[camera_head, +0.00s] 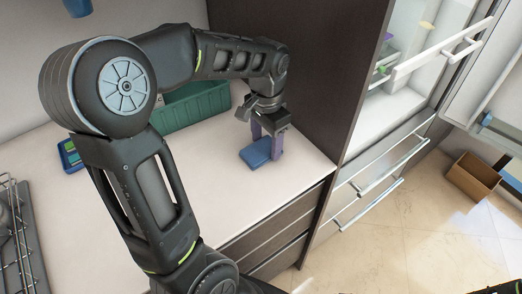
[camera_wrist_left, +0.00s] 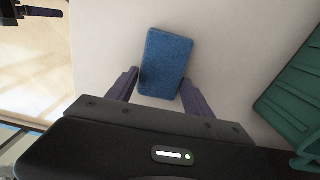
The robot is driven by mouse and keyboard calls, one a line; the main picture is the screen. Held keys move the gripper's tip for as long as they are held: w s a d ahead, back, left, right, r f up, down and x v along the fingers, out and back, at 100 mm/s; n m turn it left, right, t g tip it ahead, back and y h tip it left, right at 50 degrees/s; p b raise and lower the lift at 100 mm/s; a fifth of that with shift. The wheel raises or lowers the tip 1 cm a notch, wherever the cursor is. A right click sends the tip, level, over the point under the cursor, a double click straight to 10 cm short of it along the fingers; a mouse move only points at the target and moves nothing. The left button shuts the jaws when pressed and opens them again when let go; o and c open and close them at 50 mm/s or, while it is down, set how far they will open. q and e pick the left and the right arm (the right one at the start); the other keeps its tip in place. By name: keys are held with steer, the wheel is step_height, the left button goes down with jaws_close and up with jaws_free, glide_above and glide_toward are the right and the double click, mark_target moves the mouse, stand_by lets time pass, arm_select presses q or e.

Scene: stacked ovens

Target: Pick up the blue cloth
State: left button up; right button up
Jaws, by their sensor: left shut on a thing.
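The blue cloth (camera_head: 256,153) is a small folded block on the white counter near its right end. It also shows in the left wrist view (camera_wrist_left: 165,62). My left gripper (camera_head: 265,146) points down over it, with one purple finger on each side of the cloth's near end. In the left wrist view the fingers (camera_wrist_left: 160,90) close on that end, and the far part of the cloth extends beyond them. The cloth is at or very near the counter surface; I cannot tell if it is lifted. My right gripper is not clearly visible.
A green crate (camera_head: 196,106) stands behind the cloth, left of the dark cabinet side panel (camera_head: 318,70). A wire rack (camera_head: 18,250) is at the far left. An open fridge (camera_head: 405,75) is at right, with a brown box (camera_head: 472,177) on the floor. The counter's front middle is clear.

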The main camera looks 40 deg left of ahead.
mark_target(266, 145)
arm_select(q)
steer(key=c, duration=0.9)
steer(key=shift+o, duration=0.2)
step_height(266, 145, up, 10)
steer(key=shift+r, duration=0.1)
stand_by(0.7)
